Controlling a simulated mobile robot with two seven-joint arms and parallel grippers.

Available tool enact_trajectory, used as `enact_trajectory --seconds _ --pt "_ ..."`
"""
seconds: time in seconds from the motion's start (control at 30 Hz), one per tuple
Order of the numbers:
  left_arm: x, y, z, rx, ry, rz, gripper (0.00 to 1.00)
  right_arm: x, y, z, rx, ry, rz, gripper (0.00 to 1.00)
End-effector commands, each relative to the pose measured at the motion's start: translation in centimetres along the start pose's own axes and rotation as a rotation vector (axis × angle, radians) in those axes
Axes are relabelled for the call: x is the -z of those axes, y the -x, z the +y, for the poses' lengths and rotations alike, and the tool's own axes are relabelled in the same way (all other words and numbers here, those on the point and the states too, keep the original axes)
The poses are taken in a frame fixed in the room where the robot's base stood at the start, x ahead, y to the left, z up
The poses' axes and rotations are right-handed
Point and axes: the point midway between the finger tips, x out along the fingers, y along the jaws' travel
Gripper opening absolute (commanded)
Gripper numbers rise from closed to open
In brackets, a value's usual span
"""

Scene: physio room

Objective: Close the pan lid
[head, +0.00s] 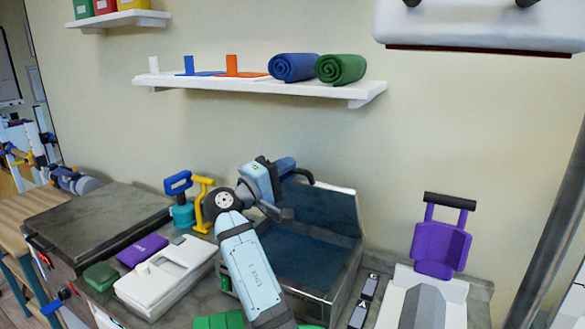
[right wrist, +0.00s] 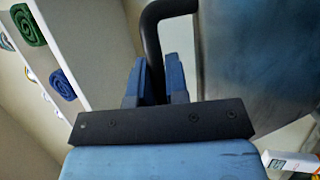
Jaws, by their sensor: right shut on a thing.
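The pan (head: 348,272) is a grey box-shaped vessel on the counter, with a dark blue inside that shows through its open top. Its lid (head: 328,204) stands raised, tilted up at the back edge of the pan. The lid also shows as a grey plate in the right wrist view (right wrist: 262,60). My right gripper (head: 287,167) is shut on the lid's black bar handle (head: 302,175). In the right wrist view the handle (right wrist: 152,45) runs down between the blue fingers (right wrist: 157,82). My right arm hides part of the pan's left side. My left gripper is not in view.
A dark flat-topped box (head: 95,220), a white case (head: 165,275) and blue and yellow handled tools stand left. A purple-backed item (head: 440,245) stands right. A shelf (head: 250,85) with rolled towels and a white wall unit (head: 480,25) hang above.

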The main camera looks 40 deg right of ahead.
Motion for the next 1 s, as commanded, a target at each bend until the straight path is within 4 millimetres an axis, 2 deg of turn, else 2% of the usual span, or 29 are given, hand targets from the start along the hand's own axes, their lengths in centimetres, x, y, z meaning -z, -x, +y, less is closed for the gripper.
enact_trajectory --seconds 0.5,0.53,0.6,0.63,1.0 --pt "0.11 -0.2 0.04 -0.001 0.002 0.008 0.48 -0.21 0.55 -0.22 -0.023 -0.009 0.002 0.0" --pt "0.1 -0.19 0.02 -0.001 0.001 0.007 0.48 -0.21 0.55 -0.22 -0.022 -0.009 0.002 0.19" --pt "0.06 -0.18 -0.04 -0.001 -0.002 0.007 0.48 -0.21 0.55 -0.22 -0.022 -0.009 0.001 0.35" --pt "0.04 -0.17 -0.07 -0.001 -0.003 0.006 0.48 -0.21 0.55 -0.22 -0.022 -0.009 0.001 0.39" --pt "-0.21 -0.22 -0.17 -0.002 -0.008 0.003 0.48 -0.21 0.47 -0.28 -0.022 -0.009 0.001 0.39"
